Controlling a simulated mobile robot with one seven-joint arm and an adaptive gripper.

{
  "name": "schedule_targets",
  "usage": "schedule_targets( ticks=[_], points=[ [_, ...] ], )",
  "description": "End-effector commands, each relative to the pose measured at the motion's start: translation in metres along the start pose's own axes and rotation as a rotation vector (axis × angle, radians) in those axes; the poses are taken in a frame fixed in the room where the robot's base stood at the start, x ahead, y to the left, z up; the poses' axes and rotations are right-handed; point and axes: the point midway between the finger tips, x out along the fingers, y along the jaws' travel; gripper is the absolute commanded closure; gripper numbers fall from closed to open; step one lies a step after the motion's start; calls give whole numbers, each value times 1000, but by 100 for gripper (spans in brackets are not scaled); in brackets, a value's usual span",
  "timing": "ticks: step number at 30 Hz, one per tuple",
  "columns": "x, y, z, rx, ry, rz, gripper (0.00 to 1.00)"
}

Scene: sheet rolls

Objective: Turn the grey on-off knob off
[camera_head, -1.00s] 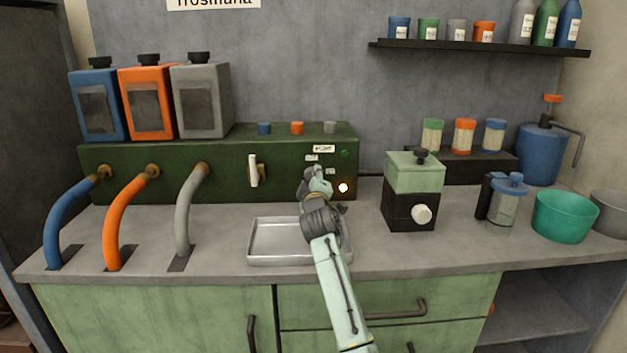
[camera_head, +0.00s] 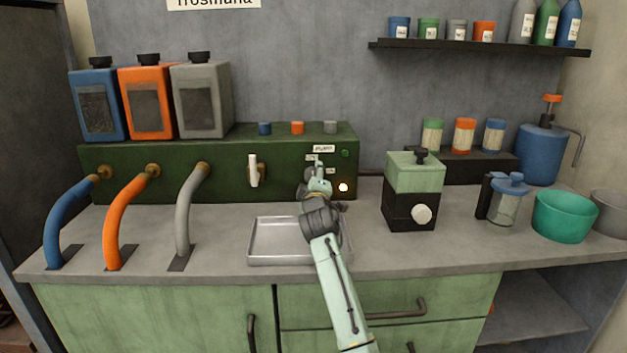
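My gripper (camera_head: 319,172) is in front of the right end of the dark green machine (camera_head: 222,180), at the labelled panel. It covers part of that panel. I cannot make out a grey on-off knob there; it may be hidden behind my gripper. The fingers are too small to tell open from shut, or whether they touch the panel. A PUMP label (camera_head: 323,149) sits just above my gripper. A green lamp (camera_head: 345,153) is to the right, and a bright lit lamp (camera_head: 343,187) is below it. A grey cap (camera_head: 330,127) stands on the machine's top.
A white lever (camera_head: 253,170) is on the machine's front, left of my gripper. A metal tray (camera_head: 257,243) lies below my arm. A green and black box (camera_head: 399,208) with a white knob (camera_head: 421,214) stands to the right. Three hoses (camera_head: 187,215) are at the left.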

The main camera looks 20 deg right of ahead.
Motion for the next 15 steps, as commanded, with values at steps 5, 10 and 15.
schedule_targets(
  ticks=[5,10,15],
  points=[
    [0,0,0,1,0,0,40],
    [-4,0,1,1,0,0,40],
    [-26,0,1,3,1,2,40]
  ],
)
